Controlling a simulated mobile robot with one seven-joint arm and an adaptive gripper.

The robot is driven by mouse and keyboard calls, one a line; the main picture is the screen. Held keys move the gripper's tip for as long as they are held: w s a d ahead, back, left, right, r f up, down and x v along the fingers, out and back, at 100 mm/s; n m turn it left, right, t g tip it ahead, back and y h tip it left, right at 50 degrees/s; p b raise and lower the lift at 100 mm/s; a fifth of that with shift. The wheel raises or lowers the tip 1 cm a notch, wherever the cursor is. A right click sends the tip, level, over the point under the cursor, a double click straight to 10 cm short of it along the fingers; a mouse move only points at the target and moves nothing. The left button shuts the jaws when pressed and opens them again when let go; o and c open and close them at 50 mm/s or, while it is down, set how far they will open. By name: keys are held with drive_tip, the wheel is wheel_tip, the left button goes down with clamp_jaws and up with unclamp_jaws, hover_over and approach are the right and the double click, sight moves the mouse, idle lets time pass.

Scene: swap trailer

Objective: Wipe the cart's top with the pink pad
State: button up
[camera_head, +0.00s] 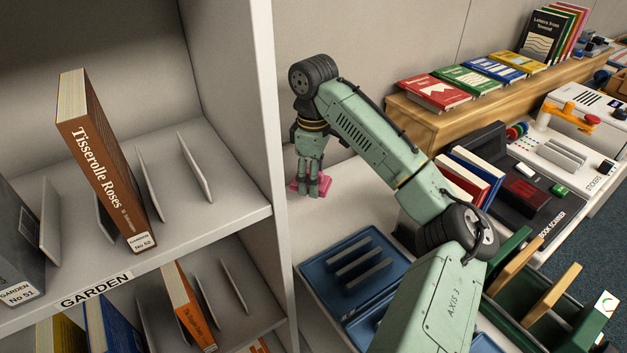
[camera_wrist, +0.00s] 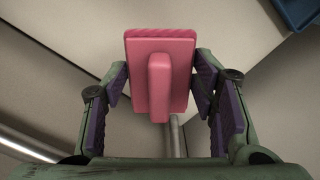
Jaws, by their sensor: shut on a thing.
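The pink pad (camera_wrist: 182,92) is a flat block with a raised grip bar, seen between my fingers in the wrist view. In the head view the pad (camera_head: 298,186) shows as a small pink edge under the fingers. My gripper (camera_head: 314,190) points down and is shut on the pad. It is close to the tall shelf's side, at the far left of a pale flat top (camera_head: 352,207), which appears to be the cart's top. I cannot tell whether the pad touches that top. My fingers partly hide the pad in the head view.
A tall shelf (camera_head: 268,80) with books stands close on the left. A blue slotted tray (camera_head: 393,262) lies at the pale top's near end. A wooden ledge (camera_head: 440,119) with books runs behind. A book scanner (camera_head: 545,228) and green rack (camera_head: 560,318) are right.

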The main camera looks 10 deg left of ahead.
drive_tip(key=shift+r, duration=1.45)
